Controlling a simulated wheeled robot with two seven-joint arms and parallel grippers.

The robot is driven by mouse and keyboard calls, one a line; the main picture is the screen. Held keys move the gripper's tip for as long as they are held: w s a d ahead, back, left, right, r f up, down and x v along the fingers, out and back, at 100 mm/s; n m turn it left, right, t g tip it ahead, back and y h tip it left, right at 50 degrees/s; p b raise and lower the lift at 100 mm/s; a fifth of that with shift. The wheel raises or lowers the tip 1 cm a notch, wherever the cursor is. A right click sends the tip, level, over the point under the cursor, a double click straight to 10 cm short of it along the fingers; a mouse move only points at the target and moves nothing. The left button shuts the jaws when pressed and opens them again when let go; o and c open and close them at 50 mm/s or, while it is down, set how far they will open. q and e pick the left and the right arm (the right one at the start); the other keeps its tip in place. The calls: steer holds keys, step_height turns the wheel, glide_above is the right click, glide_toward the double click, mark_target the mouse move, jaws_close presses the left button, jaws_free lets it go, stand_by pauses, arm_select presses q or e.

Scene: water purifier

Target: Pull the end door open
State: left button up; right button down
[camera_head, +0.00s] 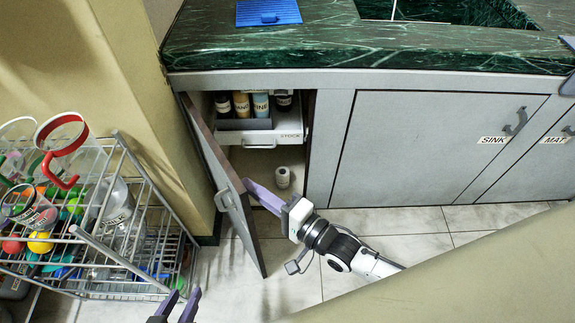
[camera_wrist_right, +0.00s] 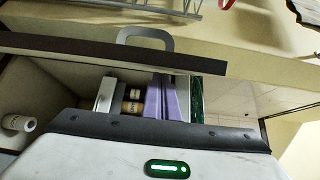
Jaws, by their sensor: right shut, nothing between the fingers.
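The end door (camera_head: 222,178) is the grey leftmost cabinet door. It stands part way open, swung out to the left, with its handle (camera_head: 226,200) on the outer face. In the right wrist view the door (camera_wrist_right: 100,52) crosses the top, edge-on, with the handle (camera_wrist_right: 146,38) beyond it. My right gripper (camera_head: 252,187) has its purple fingers shut and empty, at the inner side of the door near its free edge; I cannot tell if they touch. My left gripper (camera_head: 178,304) is open and empty at the bottom edge, left of the door.
A wire rack (camera_head: 105,235) with cups and colored balls stands left of the door. Inside the cabinet are a white drawer (camera_head: 278,130) with several bottles and a small white roll (camera_head: 283,177). The sink door (camera_head: 425,145) is shut. Tiled floor lies in front.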

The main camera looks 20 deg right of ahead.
mark_target(220, 208)
arm_select(q)
steer(key=shift+s+r, duration=0.1)
steer(key=shift+r, duration=0.05)
arm_select(e)
steer(key=shift+s+a, duration=0.35)
steer(key=shift+a, duration=1)
steer(key=shift+s+a, duration=0.3)
steer(key=shift+a, duration=1.1)
steer(key=shift+s+a, duration=0.35)
steer(key=shift+a, duration=1)
